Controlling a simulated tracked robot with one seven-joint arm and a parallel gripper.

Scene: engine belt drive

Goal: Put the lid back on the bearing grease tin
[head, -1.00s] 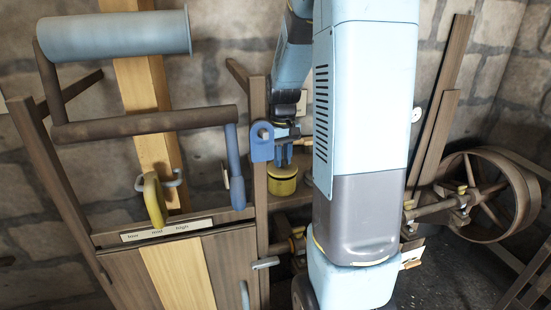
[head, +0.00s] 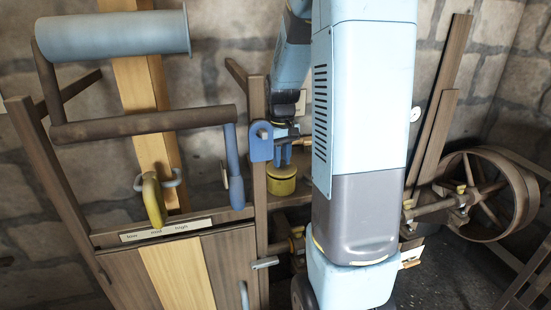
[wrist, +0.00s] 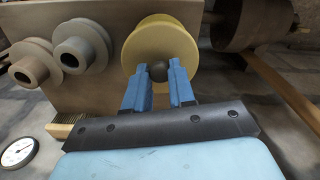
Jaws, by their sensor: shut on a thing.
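The yellow bearing grease tin (head: 281,187) stands on a wooden shelf behind the upright post in the head view. The round yellow lid (wrist: 150,45) with a dark knob (wrist: 173,71) fills the top middle of the wrist view. My gripper (wrist: 164,72) is shut on the lid's knob, with a blue finger on each side. In the head view my gripper (head: 281,158) points down right over the tin. The lid is at the tin's top there; whether it is fully seated or slightly above, I cannot tell. The lid hides the tin in the wrist view.
A blue-handled lever (head: 236,170) hangs farther left. Pulleys (wrist: 78,52) and a dial gauge (wrist: 18,152) are left in the wrist view. A large wheel (head: 490,195) stands at right.

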